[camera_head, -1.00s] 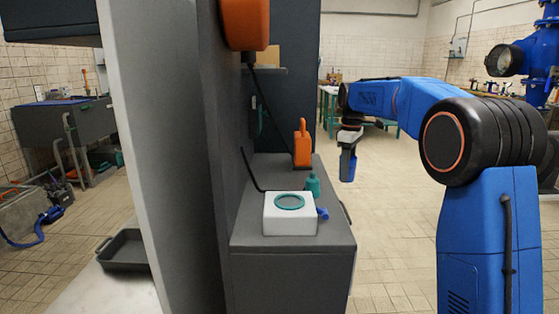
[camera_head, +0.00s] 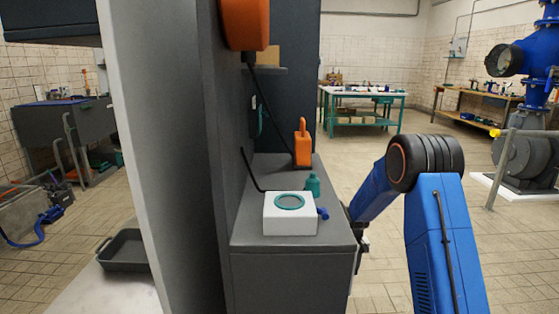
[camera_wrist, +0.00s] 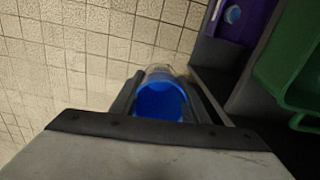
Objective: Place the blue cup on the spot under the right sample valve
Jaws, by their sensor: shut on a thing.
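The blue cup (camera_wrist: 160,102) is between the two fingers of my gripper (camera_wrist: 164,88) in the wrist view. The gripper is shut on it, and tiled floor shows beyond. A clear rim or edge shows at the cup's far side. In the head view my gripper (camera_head: 361,243) is low at the right side of the grey cabinet, partly hidden, and the cup cannot be made out there. I cannot make out the right sample valve or the spot under it in any view.
The grey cabinet (camera_head: 293,276) carries a white box with a teal ring (camera_head: 290,222), a teal bottle (camera_head: 313,185) and an orange tool (camera_head: 303,145). In the wrist view a green bin (camera_wrist: 292,65) and a purple surface (camera_wrist: 240,18) are close on the right. Floor is open behind.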

